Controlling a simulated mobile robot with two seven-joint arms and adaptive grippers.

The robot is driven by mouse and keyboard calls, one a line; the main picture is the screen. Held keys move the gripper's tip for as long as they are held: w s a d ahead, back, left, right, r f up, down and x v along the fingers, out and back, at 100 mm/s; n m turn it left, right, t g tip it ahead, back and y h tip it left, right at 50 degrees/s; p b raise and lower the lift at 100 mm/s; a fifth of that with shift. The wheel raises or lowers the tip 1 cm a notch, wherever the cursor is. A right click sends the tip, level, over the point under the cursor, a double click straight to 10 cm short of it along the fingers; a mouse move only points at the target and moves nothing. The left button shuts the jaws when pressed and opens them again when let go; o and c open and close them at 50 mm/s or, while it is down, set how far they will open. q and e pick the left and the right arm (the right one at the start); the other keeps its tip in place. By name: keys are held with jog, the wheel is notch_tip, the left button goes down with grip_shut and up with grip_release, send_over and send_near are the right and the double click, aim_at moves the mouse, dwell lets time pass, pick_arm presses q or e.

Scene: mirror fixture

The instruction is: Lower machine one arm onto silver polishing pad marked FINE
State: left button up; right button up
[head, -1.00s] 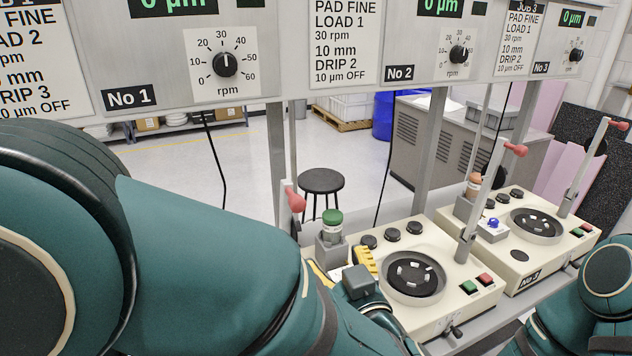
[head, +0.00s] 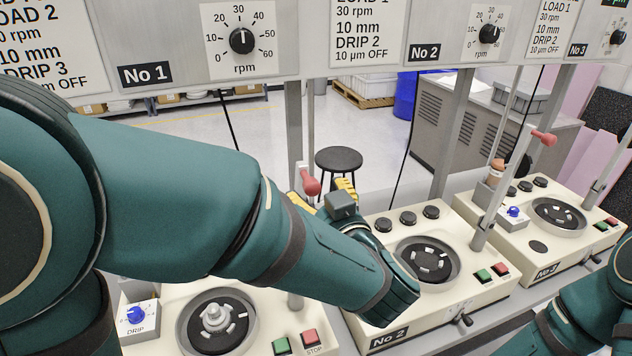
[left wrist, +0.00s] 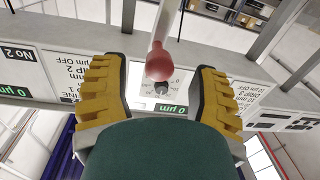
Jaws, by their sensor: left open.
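Machine one (head: 265,346) is at the lower left, largely behind my left arm. Its round plate (head: 190,335) is dark with a metal piece (head: 214,318) on it; I cannot read a FINE mark there. Its arm stands raised, with a red knob (head: 310,182) on top; the lower part is hidden by my forearm. My left gripper (head: 328,190) is open at the knob, yellow fingers on either side. In the left wrist view the knob (left wrist: 159,62) lies between the spread fingertips (left wrist: 158,75); no contact is visible. My right gripper is out of view.
Machine two (head: 385,215) stands to the right, partly behind my left forearm and hand. A third machine (head: 530,245) is farther right. The panel with dials (head: 250,65) hangs above. A black stool (head: 339,162) stands on the floor behind.

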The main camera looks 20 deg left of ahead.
pick_arm(q)
jog(key=shift+x, duration=1.4)
jog(key=shift+o, duration=0.2)
grip_shut()
